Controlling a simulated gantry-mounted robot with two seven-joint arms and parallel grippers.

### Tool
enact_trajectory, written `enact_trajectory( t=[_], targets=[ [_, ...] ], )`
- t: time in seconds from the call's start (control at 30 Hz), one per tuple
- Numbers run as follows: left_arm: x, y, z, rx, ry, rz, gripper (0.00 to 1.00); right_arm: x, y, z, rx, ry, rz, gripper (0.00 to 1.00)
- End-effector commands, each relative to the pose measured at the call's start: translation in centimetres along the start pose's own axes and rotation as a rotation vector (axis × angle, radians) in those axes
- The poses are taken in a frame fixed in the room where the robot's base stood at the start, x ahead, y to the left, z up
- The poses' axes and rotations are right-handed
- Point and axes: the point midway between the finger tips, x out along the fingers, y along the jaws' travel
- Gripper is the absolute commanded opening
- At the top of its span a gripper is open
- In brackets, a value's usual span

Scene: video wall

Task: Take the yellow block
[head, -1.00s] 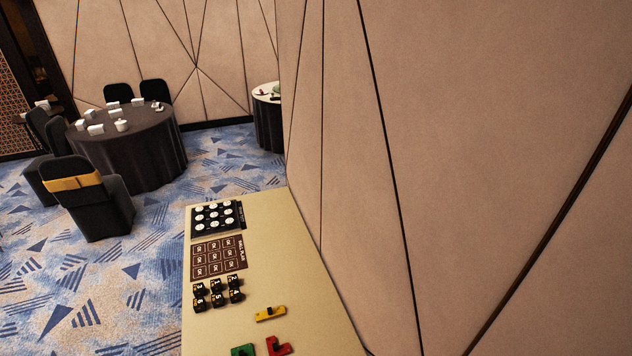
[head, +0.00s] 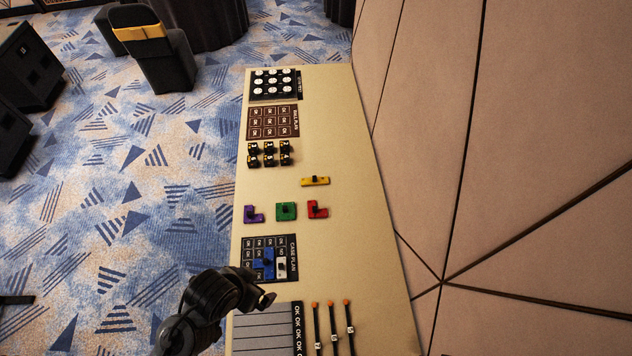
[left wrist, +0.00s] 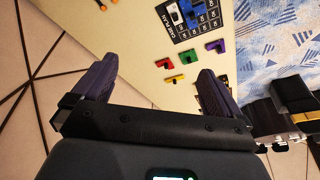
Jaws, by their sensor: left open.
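The yellow block (head: 314,181) is a flat bar with a dark knob, lying on the pale table past the red block (head: 317,209). In the left wrist view, the yellow block (left wrist: 174,79) shows between the two fingers but well beyond them. My left gripper (head: 266,300) is in the near part of the head view, by the case plan board and apart from the yellow block. In the wrist view, the left gripper (left wrist: 158,68) has its dark fingers spread, with nothing between them. My right gripper is not in view.
A green block (head: 286,211) and a purple block (head: 253,213) lie in a row with the red one. The case plan board (head: 250,249) holds blue and white pieces. Several small black-and-yellow pieces (head: 268,154) stand farther back. A wall (head: 540,150) borders the table's right side.

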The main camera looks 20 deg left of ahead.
Motion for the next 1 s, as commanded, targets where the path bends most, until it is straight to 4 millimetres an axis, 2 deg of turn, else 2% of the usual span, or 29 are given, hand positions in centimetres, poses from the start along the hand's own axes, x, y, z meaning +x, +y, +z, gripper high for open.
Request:
enact_trajectory(
  t=[0.2,0.5,0.83,1.0],
  targets=[
    [-0.02,-0.01,-0.01,0.0,0.001,0.0,0.98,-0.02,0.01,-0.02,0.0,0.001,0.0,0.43],
    [-0.03,-0.01,-0.02,0.0,0.001,0.0,0.53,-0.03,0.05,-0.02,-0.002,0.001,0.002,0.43],
    [-0.03,-0.05,-0.04,0.011,0.001,-0.001,0.51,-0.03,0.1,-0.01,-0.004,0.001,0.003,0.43],
    [-0.02,-0.03,0.07,0.135,-0.004,-0.001,0.51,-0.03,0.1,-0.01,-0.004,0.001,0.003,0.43]
  ],
)
